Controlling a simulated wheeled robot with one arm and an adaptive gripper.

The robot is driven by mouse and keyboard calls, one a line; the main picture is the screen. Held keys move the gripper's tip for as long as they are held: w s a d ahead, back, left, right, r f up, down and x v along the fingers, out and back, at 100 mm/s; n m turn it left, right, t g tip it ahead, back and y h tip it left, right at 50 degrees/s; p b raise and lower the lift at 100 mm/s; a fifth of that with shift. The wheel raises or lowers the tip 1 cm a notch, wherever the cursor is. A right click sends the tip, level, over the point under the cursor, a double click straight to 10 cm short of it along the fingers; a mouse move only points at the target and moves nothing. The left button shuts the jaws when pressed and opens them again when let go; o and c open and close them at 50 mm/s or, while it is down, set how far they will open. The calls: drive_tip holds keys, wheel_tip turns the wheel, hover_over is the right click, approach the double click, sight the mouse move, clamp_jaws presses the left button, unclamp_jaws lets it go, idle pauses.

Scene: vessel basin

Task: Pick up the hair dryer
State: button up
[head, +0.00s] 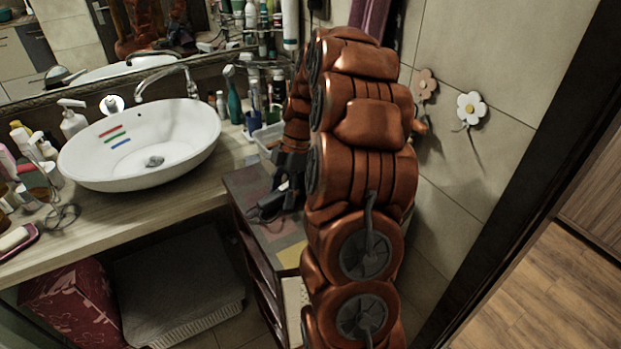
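My copper-coloured arm fills the middle right of the head view and reaches toward the low cabinet right of the basin. My dark gripper (277,192) points down over the cabinet top (245,185), partly hidden behind my arm. A small dark grey object, probably the hair dryer (268,208), lies on the cabinet top right at the fingertips. It is small and dark against the gripper, so I cannot tell whether the fingers touch it or close on it.
A white oval basin (140,150) with a tap stands on the wooden counter (150,207). Bottles crowd the counter's left end, and a teal bottle (233,95) and a plastic tray (268,137) stand behind the cabinet. A tiled wall (475,60) is close on the right.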

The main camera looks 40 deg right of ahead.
clamp_jaws()
idle(0.3)
idle(0.4)
